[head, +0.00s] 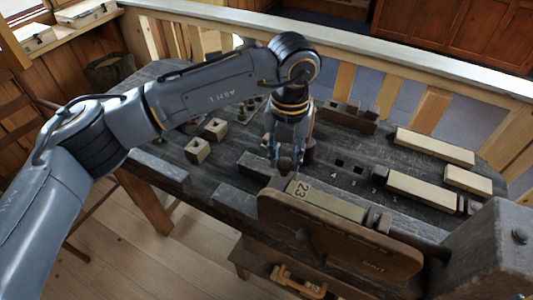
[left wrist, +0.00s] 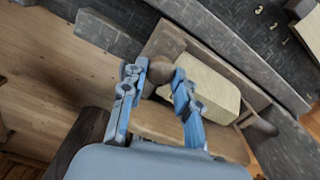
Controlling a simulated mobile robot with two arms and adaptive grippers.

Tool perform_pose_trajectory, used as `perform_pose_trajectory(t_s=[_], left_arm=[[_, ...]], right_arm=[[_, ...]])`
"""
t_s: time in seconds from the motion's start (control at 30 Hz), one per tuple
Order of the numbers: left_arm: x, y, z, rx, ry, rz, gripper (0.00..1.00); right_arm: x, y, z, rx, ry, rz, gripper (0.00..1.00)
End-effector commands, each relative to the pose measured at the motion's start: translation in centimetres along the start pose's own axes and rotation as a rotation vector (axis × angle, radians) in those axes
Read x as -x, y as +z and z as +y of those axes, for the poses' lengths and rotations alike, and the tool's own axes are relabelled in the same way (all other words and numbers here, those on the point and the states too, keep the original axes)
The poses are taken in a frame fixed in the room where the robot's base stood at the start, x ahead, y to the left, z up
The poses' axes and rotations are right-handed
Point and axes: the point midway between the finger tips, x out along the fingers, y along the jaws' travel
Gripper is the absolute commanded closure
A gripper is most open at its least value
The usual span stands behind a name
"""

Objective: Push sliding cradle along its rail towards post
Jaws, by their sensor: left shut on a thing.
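The sliding cradle (head: 330,238) is a brown wooden carriage with a rounded front board. A pale block marked 23 (head: 325,201) lies in it behind that board. In the left wrist view the pale block (left wrist: 207,86) lies beside my fingers. My left gripper (head: 287,168) is at the cradle's left end. In the left wrist view its blue fingers (left wrist: 160,74) are closed around a round brown knob (left wrist: 170,70). The post (head: 495,255) is a thick dark wooden block at the right. The rail (head: 432,247) runs from the cradle to it, with a gap visible between.
Pale blocks (head: 435,147) lie at the table's right side. Small cubes with holes (head: 197,150) stand left of my gripper. Numbered square holes (head: 358,167) are in the dark tabletop behind the cradle. A drawer with a handle (head: 298,282) sits below.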

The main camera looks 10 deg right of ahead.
Motion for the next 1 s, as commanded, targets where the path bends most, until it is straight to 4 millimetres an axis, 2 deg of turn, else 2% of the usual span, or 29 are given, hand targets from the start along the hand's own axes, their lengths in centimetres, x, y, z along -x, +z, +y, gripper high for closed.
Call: perform_pose_trajectory(t_s=[0.17, 0.53, 0.57, 0.67, 1.0], left_arm=[[-0.14, -0.38, -1.18, -0.003, -0.002, 0.003, 1.00], [-0.06, -0.41, -1.28, -0.002, -0.002, 0.003, 1.00], [-0.06, -0.40, -1.27, -0.002, -0.002, 0.003, 0.66], [-0.05, -0.38, -1.26, -0.001, -0.001, 0.003, 0.46], [0.23, -0.30, -1.20, 0.000, -0.001, 0.000, 0.46]], right_arm=[[-0.52, 0.01, -0.24, -0.001, -0.003, 0.001, 0.60], [-0.50, -0.09, -0.71, -0.003, -0.008, 0.002, 0.60], [-0.50, -0.09, -0.70, -0.003, -0.008, 0.002, 0.60], [-0.50, -0.09, -0.69, -0.003, -0.008, 0.002, 0.60], [-0.49, 0.13, 0.00, 0.001, 0.000, -0.001, 0.60]])
